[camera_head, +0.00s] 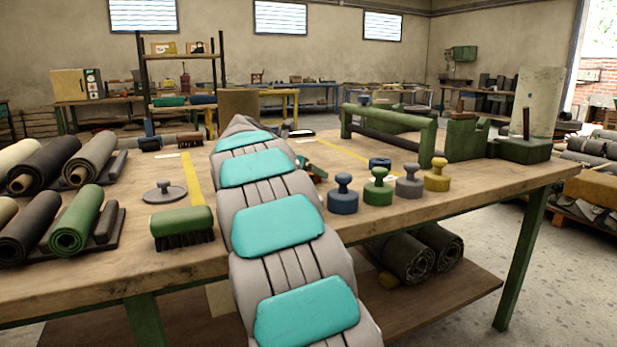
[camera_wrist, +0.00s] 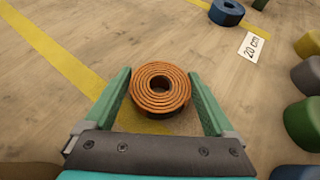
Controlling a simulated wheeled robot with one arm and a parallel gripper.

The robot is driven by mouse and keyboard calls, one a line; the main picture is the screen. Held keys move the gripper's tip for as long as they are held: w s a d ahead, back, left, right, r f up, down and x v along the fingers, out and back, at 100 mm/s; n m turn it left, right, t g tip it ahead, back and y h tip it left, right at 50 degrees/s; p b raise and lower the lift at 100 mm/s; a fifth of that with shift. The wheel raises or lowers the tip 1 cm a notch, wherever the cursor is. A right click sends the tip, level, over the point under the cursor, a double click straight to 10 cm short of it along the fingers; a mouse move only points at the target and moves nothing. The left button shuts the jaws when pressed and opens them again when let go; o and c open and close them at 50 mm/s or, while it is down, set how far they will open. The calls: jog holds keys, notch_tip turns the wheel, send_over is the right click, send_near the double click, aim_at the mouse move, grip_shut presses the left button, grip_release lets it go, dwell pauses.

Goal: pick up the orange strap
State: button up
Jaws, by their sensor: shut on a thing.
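The orange strap (camera_wrist: 160,102) is a tight flat coil with a small dark hole at its centre, seen in the wrist view. My gripper (camera_wrist: 159,75) is shut on it, with one green finger along its left side and one along its right. The coil sits low over the wooden table top, and I cannot tell whether it touches the wood. In the head view my arm hides most of the strap and my gripper.
Blue (camera_head: 342,195), green (camera_head: 378,188), grey (camera_head: 409,182) and yellow (camera_head: 437,176) knobbed weights stand to the right. A green brush (camera_head: 181,222) and dark sheet rolls (camera_head: 40,165) are left.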

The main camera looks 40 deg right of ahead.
jog(key=c, duration=0.5)
jog(key=shift+r, duration=0.1)
